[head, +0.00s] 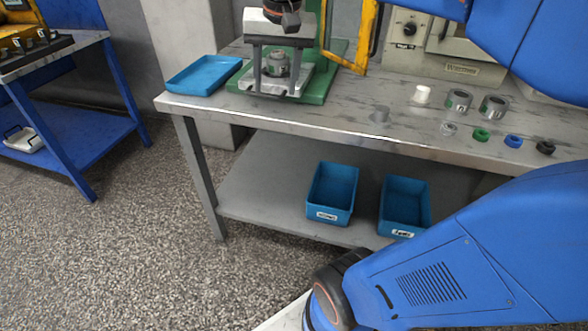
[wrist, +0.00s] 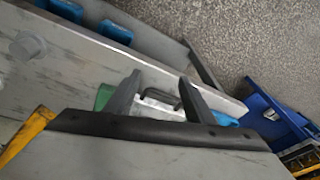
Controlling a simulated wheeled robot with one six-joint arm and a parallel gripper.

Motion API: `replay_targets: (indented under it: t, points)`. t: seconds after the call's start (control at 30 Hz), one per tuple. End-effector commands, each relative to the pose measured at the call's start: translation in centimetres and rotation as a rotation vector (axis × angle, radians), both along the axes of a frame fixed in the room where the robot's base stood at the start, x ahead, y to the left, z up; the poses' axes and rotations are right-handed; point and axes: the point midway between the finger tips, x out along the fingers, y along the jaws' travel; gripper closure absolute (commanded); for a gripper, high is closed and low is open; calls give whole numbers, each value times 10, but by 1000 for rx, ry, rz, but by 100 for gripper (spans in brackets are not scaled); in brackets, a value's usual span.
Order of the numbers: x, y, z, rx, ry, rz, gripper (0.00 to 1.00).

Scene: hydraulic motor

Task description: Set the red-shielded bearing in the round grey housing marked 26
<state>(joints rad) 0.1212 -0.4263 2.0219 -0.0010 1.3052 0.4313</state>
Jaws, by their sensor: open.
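My gripper (head: 278,92) hangs over the front of the green press with its two dark fingers apart. In the wrist view the fingers (wrist: 156,84) are also spread, with no bearing visible between them. A round grey housing (head: 277,62) stands on the press base and shows between the fingers in the head view; I cannot tell its distance from them. Two more round grey housings, one (head: 459,101) and another (head: 493,106), stand on the bench at the right. Their marks are too small to read. I cannot make out a red-shielded bearing in either view.
Silver (head: 449,129), green (head: 481,135), blue (head: 513,141) and black (head: 545,148) rings lie along the bench's front right. A white cylinder (head: 422,95) and grey cylinder (head: 380,114) stand nearby. A blue tray (head: 204,75) is left of the press (head: 318,88). Blue bins (head: 332,193) sit below.

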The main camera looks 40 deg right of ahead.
Motion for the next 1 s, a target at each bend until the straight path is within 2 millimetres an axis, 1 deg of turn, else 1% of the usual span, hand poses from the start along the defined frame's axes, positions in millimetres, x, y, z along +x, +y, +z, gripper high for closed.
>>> replay_targets:
  t: [0.03,0.17,0.3,0.4,0.5,0.6,0.7,1.0]
  points:
    - [-17,7,-15,-12,-16,53,51]
    - [-51,20,-55,-46,-57,192,51]
    - [-86,32,-99,-87,-101,336,51]
    - [-106,37,-128,-113,-126,420,51]
    - [-120,41,-149,-132,-147,482,51]
    - [-127,43,-162,-145,-158,518,51]
    - [-130,43,-167,-150,-163,534,51]
    - [-130,43,-167,-150,-163,534,51]
